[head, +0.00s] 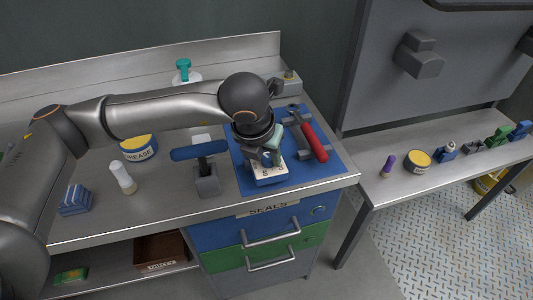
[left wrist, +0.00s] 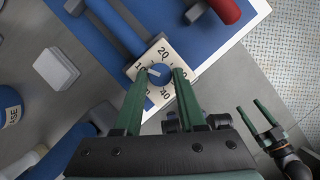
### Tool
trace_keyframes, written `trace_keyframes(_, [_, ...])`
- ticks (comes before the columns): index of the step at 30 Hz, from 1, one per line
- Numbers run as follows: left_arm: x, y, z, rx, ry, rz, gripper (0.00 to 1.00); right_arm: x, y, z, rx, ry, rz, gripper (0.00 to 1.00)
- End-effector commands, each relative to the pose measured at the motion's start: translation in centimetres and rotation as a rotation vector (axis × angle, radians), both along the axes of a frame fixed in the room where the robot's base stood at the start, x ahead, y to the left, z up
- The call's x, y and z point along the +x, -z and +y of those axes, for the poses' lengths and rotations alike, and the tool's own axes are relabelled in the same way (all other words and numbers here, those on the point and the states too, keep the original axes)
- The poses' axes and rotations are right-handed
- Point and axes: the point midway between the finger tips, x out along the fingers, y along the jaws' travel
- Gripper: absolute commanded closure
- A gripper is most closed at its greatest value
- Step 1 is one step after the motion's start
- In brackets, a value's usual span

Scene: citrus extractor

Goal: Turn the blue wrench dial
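The dial is a small blue knob (left wrist: 159,74) with a pale pointer, set on a cream plate (left wrist: 143,62) marked with numbers such as 20 and 40. In the head view the pale dial block (head: 269,176) sits at the front of the blue mat, partly hidden by my gripper. My left gripper (head: 272,156) is above it, pointing down. In the left wrist view its green fingers (left wrist: 158,82) are apart, one on each side of the knob; I cannot tell whether they touch it. My right gripper (left wrist: 256,110) is open and empty, away to the right.
A red-handled wrench (head: 312,138) lies right of the dial on the blue mat (head: 333,162). A blue T-handle tool (head: 198,150) stands on a grey block to the left. A grease tin (head: 139,148) and white bottle (head: 123,178) are farther left.

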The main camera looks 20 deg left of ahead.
Motion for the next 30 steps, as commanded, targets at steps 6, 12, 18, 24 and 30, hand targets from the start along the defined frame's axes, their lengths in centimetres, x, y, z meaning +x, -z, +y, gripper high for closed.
trace_keyframes(6, [0.0, 0.0, 0.0, 0.000, 0.000, -0.001, 0.86, 0.0, 0.0, 0.0, 0.000, 0.000, 0.001, 0.27])
trace_keyframes(12, [0.0, 0.0, 0.0, 0.000, 0.000, -0.001, 1.00, 0.0, 0.0, 0.0, 0.000, 0.000, 0.001, 0.27])
trace_keyframes(18, [0.0, 0.0, 0.0, 0.000, 0.002, -0.001, 1.00, 0.0, 0.1, 0.0, 0.000, 0.000, 0.001, 0.27])
trace_keyframes(24, [0.0, 0.2, 0.0, -0.001, 0.039, -0.002, 1.00, -0.1, 0.8, 0.1, 0.001, -0.002, 0.004, 0.27])
trace_keyframes(30, [0.1, 0.4, 0.2, -0.002, 0.146, -0.004, 1.00, 0.1, 2.0, 0.8, 0.011, -0.015, 0.010, 0.27])
